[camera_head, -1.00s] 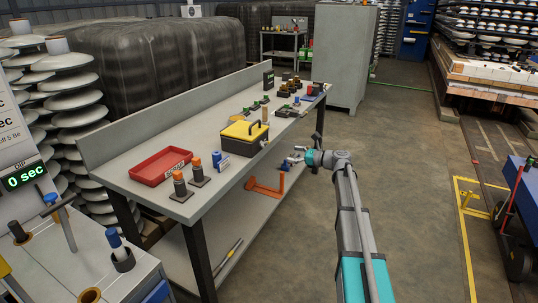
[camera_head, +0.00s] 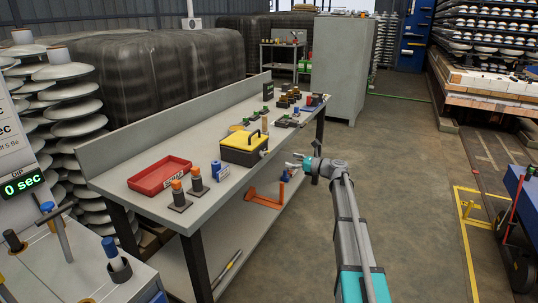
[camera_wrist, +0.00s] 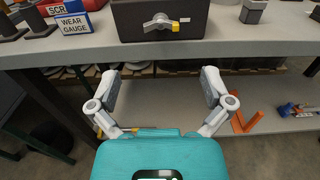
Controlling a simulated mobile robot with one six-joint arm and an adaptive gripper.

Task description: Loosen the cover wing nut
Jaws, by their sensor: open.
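The cover wing nut (camera_wrist: 160,22) shows in the wrist view on the front face of a dark box (camera_wrist: 205,14). It has metal wings and a yellow tip on its right side. In the head view the box (camera_head: 238,155) has a yellow lid and a black handle and stands near the bench's front edge. My gripper (camera_wrist: 158,88) is open and empty, below and short of the wing nut in the wrist view. In the head view my gripper (camera_head: 296,162) is off the bench's front edge, to the right of the box, touching nothing.
The grey workbench (camera_head: 215,195) has its edge between my gripper and the box. A red tray (camera_head: 160,174), two orange-topped posts (camera_head: 197,183) and a blue wear gauge block (camera_wrist: 74,24) are left of the box. An orange bracket (camera_head: 264,199) lies on the lower shelf.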

